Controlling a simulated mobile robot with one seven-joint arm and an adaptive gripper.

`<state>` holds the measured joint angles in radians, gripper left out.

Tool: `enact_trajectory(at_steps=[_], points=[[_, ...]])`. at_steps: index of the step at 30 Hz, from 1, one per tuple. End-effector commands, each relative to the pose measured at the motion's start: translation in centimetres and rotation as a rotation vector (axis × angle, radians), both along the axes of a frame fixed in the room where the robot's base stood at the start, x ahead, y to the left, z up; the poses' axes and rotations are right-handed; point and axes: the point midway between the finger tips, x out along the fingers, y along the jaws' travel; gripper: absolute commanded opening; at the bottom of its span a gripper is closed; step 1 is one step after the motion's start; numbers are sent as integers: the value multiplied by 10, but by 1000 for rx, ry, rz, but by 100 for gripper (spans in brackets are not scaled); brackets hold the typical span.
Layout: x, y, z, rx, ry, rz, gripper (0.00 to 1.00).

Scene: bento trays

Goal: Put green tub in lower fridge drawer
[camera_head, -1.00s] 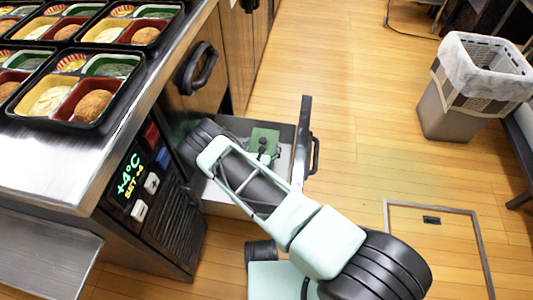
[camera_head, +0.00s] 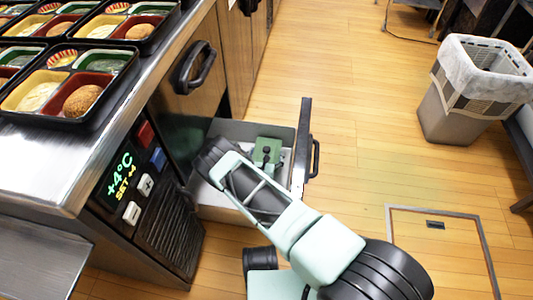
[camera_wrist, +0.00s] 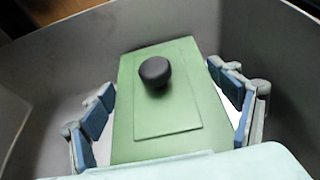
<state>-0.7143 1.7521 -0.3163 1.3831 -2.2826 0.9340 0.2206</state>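The green tub (camera_wrist: 180,118) has a flat green lid with a dark round knob. It sits inside the open lower fridge drawer (camera_head: 303,150), and it also shows in the head view (camera_head: 268,158), partly behind my arm. In the wrist view my gripper (camera_wrist: 170,105) has its blue-padded fingers spread wide, one on each side of the tub. A gap shows between the fingers and the tub's sides. The tub's underside is hidden, so I cannot tell fully whether it rests on the drawer floor.
The drawer's grey walls (camera_wrist: 270,45) surround the gripper closely. The fridge control panel (camera_head: 130,180) and the steel counter (camera_head: 110,130) with bento trays (camera_head: 60,125) are at left. A waste bin (camera_head: 462,115) stands at upper right.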

Motion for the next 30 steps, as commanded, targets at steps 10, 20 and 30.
enact_trajectory(at_steps=[10,20,30], points=[[0,0,0,0,1,-1,100],[-22,5,16,-2,3,2,100],[-86,17,43,-1,2,2,100]])
